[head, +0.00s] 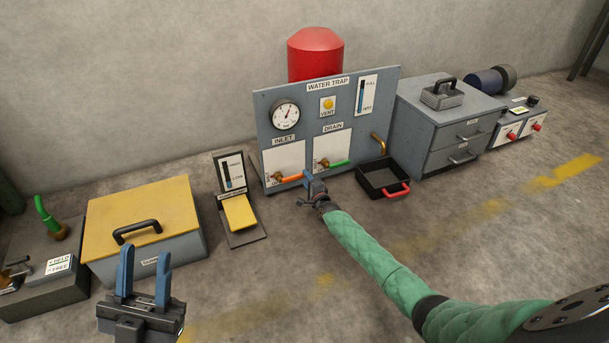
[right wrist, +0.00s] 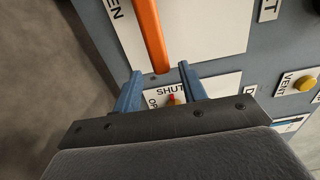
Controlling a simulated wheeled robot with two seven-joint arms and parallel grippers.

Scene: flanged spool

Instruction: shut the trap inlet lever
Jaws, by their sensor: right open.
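The water trap panel (head: 313,112) stands upright by the wall. Its orange inlet lever (head: 291,179) lies about level across the lower part of the white INLET plate (head: 283,158). My right gripper (head: 309,180) is open at the lever's right end. In the right wrist view the orange lever (right wrist: 149,35) runs up from its tip, which shows between the two blue fingertips (right wrist: 160,70), with gaps on both sides. My left gripper (head: 144,262) is open and empty at the lower left.
The green drain lever (head: 340,163) is just right of my right gripper. A black tray (head: 372,191) with a red handle stands below the brass spout (head: 379,141). A yellow-pedalled stand (head: 240,211) and a yellow-lidded box (head: 150,210) stand left. Floor in front is clear.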

